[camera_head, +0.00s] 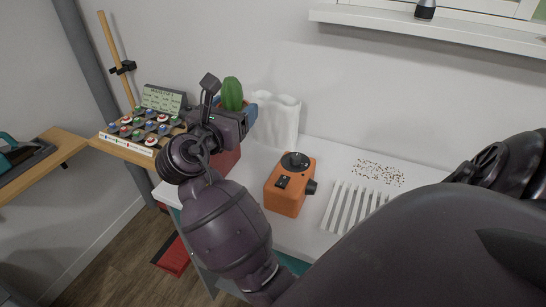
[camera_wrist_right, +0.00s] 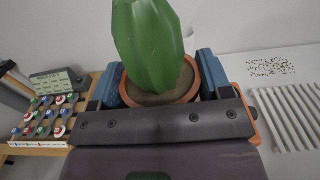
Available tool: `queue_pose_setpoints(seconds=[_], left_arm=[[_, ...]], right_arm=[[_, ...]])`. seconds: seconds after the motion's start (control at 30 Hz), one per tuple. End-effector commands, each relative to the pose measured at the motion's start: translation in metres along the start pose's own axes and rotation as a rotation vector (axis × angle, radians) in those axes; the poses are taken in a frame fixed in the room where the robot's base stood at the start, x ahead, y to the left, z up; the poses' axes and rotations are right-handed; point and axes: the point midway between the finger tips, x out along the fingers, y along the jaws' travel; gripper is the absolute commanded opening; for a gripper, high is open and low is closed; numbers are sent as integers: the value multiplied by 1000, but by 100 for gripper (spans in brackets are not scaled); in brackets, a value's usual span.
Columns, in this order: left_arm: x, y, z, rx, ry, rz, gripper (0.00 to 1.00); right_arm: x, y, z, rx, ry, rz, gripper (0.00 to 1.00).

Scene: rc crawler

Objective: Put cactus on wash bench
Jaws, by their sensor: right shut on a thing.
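The green cactus (camera_head: 232,91) stands upright in a terracotta pot. In the right wrist view the cactus (camera_wrist_right: 148,42) and the pot's rim (camera_wrist_right: 214,75) show close up, between the blue fingers. My right gripper (camera_head: 236,104) is shut on the pot; it also shows in the right wrist view (camera_wrist_right: 166,88). In the head view it holds the pot at the back left of the white bench (camera_head: 325,155), which may be the wash bench. The pot's underside is hidden behind the gripper, so I cannot tell whether it touches anything. My left gripper is not in view.
An orange device (camera_head: 287,193) stands mid-bench, with white slats (camera_head: 352,208) and scattered specks (camera_head: 378,172) to its right. A white vessel (camera_head: 285,122) stands behind the gripper. A wooden shelf with a button panel (camera_head: 146,128) is at the left. A reddish block (camera_head: 227,162) is partly hidden.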

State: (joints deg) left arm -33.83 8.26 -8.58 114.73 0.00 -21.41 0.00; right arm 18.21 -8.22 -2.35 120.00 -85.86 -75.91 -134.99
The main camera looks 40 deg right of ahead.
Motion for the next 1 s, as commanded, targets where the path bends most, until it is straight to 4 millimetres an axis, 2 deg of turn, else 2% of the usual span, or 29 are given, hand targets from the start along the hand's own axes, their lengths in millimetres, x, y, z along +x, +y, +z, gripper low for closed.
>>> queue_pose_setpoints(seconds=[0.13,0.3,0.6,0.83,1.0], left_arm=[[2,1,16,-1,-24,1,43],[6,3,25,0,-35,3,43],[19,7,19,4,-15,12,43],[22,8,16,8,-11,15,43],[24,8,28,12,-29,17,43]], right_arm=[[0,0,-29,-11,1,0,41],[0,0,-68,-13,1,-1,41],[0,0,-127,-11,2,0,41],[0,0,-142,-4,0,0,41],[0,0,-166,-11,1,-1,41]])
